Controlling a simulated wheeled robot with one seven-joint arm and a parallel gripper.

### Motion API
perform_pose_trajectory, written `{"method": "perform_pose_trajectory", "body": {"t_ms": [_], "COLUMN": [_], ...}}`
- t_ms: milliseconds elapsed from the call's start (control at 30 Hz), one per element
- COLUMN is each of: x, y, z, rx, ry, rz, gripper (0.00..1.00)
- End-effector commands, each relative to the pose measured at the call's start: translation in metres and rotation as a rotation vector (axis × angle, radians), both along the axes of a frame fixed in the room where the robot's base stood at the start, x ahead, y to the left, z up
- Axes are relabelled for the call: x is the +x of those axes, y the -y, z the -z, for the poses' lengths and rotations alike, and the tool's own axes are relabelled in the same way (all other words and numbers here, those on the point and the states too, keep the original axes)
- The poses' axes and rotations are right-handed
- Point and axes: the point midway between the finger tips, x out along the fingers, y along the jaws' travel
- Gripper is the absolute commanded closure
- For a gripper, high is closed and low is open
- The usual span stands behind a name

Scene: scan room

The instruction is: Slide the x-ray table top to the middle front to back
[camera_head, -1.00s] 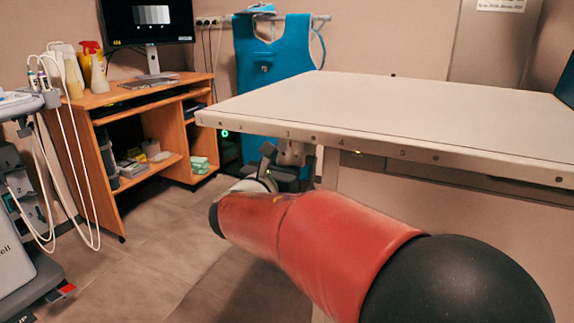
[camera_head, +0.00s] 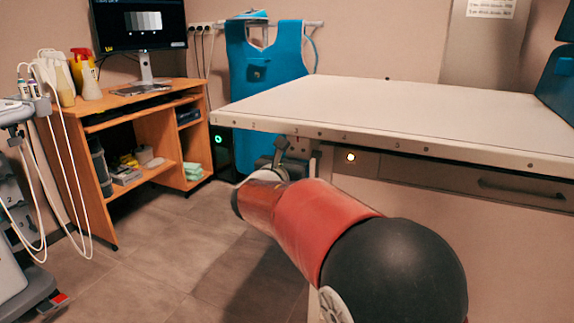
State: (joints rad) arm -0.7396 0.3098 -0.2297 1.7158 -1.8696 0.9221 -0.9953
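The x-ray table top (camera_head: 390,108) is a pale flat slab with a numbered front edge, in the middle and right of the head view. Its left end overhangs the pale table base (camera_head: 440,250). My gripper (camera_head: 288,148) is just under the front edge near the left end, at the far end of my red and black arm. Its fingers are small, dark and partly hidden by my wrist. I cannot tell whether they are closed on anything. A small amber light (camera_head: 350,157) shows on the base, beside a drawer-like front with a handle (camera_head: 520,190).
A wooden desk (camera_head: 150,100) with a monitor (camera_head: 140,24) stands at the left. A cart with white cables (camera_head: 22,200) is at the left edge. A blue apron (camera_head: 265,75) hangs behind the table. A green light (camera_head: 218,139) glows on a dark box. The floor (camera_head: 170,260) between is clear.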

Motion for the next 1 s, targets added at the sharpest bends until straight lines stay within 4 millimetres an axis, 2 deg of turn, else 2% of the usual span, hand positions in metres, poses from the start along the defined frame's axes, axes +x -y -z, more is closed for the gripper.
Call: {"method": "perform_pose_trajectory", "body": {"t_ms": [267, 300, 467, 767, 867, 1000], "x": [-0.001, -0.001, -0.001, -0.003, -0.012, -0.035], "y": [-0.001, -0.001, -0.001, -0.001, -0.005, -0.014], "z": [0.003, 0.003, 0.003, 0.002, 0.002, 0.002], "rx": [0.001, 0.001, 0.001, 0.001, 0.002, 0.001], "ry": [-0.005, -0.005, -0.005, -0.004, -0.003, -0.004], "rz": [0.001, 0.001, 0.001, 0.0, -0.002, -0.003], "gripper": [1.0, 0.9, 0.71, 0.71, 0.71, 0.71]}}
